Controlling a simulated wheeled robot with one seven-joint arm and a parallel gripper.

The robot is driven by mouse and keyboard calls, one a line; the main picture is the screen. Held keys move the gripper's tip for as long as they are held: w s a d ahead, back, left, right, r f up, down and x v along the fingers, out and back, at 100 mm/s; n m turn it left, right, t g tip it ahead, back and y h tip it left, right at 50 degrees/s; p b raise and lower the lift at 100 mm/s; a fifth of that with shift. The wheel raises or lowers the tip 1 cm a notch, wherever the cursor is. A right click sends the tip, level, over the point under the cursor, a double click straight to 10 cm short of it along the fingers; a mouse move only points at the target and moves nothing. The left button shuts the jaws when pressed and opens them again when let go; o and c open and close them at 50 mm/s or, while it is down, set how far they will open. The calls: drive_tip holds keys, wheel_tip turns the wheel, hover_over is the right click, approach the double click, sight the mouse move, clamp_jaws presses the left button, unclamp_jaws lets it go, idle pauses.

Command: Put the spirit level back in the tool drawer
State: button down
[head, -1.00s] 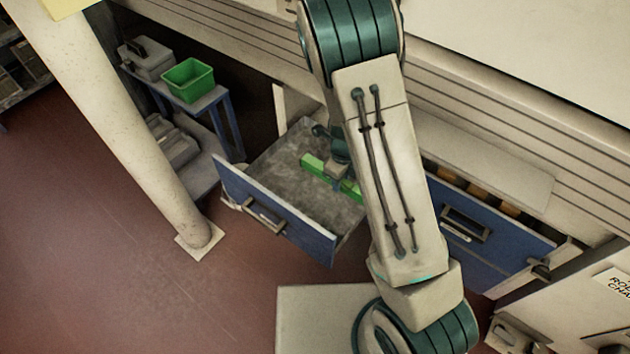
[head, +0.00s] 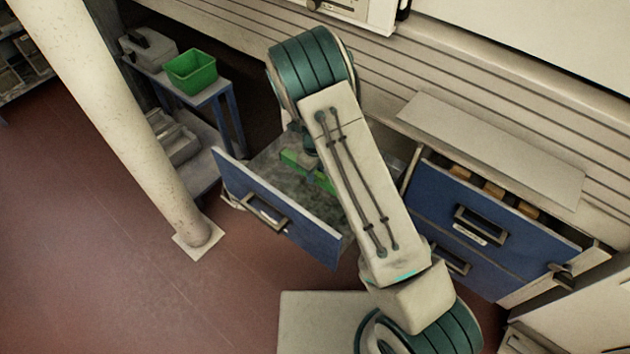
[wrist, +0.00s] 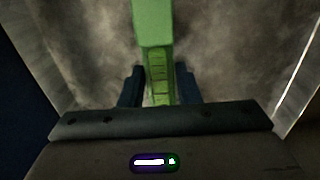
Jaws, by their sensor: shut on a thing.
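The green spirit level (head: 293,158) is in the open tool drawer's area, over its mottled grey floor. My arm hides its right part in the head view. My gripper (head: 311,172) is shut on the level, its dark fingers on either side of it. In the wrist view, the level (wrist: 154,55) runs away from my gripper (wrist: 159,90), between the pale drawer walls. I cannot tell whether it touches the floor. The tool drawer (head: 290,222) has a blue front with a handle and is pulled out.
A blue drawer cabinet (head: 490,210) stands to the right, with orange-brown blocks at its top. A pale pillar (head: 125,135) stands to the left. Behind it, a blue-legged table (head: 212,97) holds a green bin (head: 190,70) and a grey box (head: 148,55). Red floor in front is clear.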

drive_tip(key=shift+w+a+f+b, duration=0.15)
drive_tip(key=shift+f+b, duration=0.55)
drive_tip(key=shift+f, duration=1.35)
drive_tip(key=shift+f, duration=0.2)
drive_tip(key=c, duration=1.1)
unclamp_jaws()
drive_tip(key=shift+o, duration=0.2)
drive_tip(key=shift+r, duration=0.15)
